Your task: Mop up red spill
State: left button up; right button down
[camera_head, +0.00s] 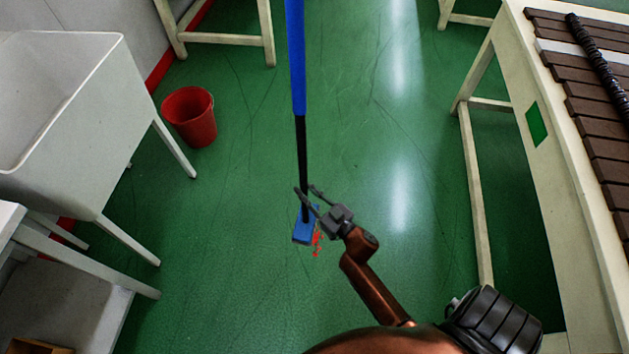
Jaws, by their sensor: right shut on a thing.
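A mop with a blue upper handle (296,60) and a black lower pole stands nearly upright in the middle of the view. Its blue head (303,232) is low in the picture, over the green floor. The red spill (317,242) shows as small splashes at the right edge of the mop head; the head may hide part of it. My right gripper (308,197) is shut on the black pole just above the head. My left gripper is not in view.
A red bucket (190,116) stands on the floor at the left, beside a white sink (75,130) on legs. A cream table (520,70) with brown slats stands at the right. The green floor (230,270) around the mop is clear.

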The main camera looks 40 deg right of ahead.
pick_arm(q)
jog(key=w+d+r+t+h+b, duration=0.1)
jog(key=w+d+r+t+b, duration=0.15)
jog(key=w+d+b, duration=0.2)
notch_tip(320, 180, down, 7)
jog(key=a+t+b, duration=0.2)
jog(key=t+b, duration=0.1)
jog(key=b, duration=0.3)
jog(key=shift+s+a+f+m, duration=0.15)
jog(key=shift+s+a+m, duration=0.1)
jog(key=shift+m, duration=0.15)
pick_arm(e)
jog(key=w+d+f, duration=0.2)
jog(key=d+f, duration=0.3)
jog(key=f, duration=0.4)
jog(key=w+d+f+m+h, duration=0.1)
jog(key=w+d+f, duration=0.1)
jog(key=d+f, duration=0.3)
notch_tip(320, 180, down, 4)
jog(key=shift+w+d, duration=0.2)
jog(key=shift+w, duration=0.15)
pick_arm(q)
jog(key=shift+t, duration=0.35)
pick_arm(e)
jog(key=shift+r, duration=0.1)
